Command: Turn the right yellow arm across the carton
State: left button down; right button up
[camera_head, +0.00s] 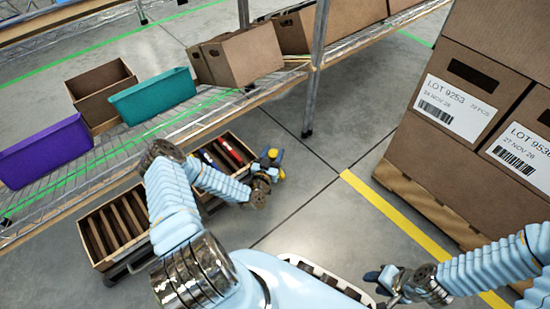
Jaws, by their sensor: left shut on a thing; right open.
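The rest of that arm is too small or hidden to make out. My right gripper (372,289) is open and empty, low at the right, far from the carton.
A wire shelf (150,128) above the carton holds a purple bin (45,150), a teal bin (152,96) and brown boxes (243,55). Large labelled cartons (440,150) stand on a pallet at the right. Grey floor with a yellow line (395,215) lies clear between.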

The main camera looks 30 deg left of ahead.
pick_arm(q)
jog(key=c, duration=0.6)
grip_release()
